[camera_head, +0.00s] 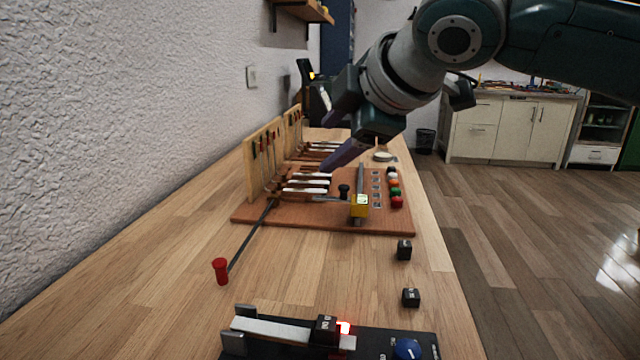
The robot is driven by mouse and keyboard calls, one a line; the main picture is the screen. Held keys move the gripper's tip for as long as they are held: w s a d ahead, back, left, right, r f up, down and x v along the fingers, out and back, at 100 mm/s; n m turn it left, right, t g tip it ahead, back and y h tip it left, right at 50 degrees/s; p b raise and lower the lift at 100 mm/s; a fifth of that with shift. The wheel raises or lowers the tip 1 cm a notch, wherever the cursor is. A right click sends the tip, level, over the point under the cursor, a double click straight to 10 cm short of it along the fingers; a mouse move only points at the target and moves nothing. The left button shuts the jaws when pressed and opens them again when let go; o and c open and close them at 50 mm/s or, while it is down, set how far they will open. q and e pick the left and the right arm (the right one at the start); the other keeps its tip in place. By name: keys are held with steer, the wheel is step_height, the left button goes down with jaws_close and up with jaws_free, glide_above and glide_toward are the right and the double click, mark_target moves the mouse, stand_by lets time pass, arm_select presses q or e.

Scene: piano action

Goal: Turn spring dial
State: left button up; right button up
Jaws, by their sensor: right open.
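A blue round dial (406,348) sits on a black device (372,342) at the bottom edge, partly cut off. I cannot read its labels, so I cannot tell whether it is the spring dial. A pale round disc (383,156) lies at the far right of the brown piano action board (300,215). My right gripper (333,143) reaches in from the upper right and is open. Its fingers are above the far part of the board, near the white keys (306,183), and hide some of it. My left gripper is not in view.
A yellow block (359,207) and a row of coloured knobs (395,190) stand on the board. A rod with a red end (221,270) sticks out toward the front. Two black cubes (404,249) (411,297) lie at the right. A wall bounds the left; the table's front left is clear.

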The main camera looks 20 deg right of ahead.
steer(key=s+d+f+m+g, duration=0.1)
steer(key=s+f+m+g, duration=0.1)
steer(key=s+f+g, duration=0.65)
steer(key=g+h, duration=0.1)
steer(key=g, duration=0.1)
glide_toward(409, 348)
steer(key=shift+n, duration=0.3)
step_height(409, 348, down, 9)
steer(key=shift+r+b, duration=0.15)
steer(key=shift+b, duration=0.5)
steer(key=shift+c, duration=0.3)
jaws_close()
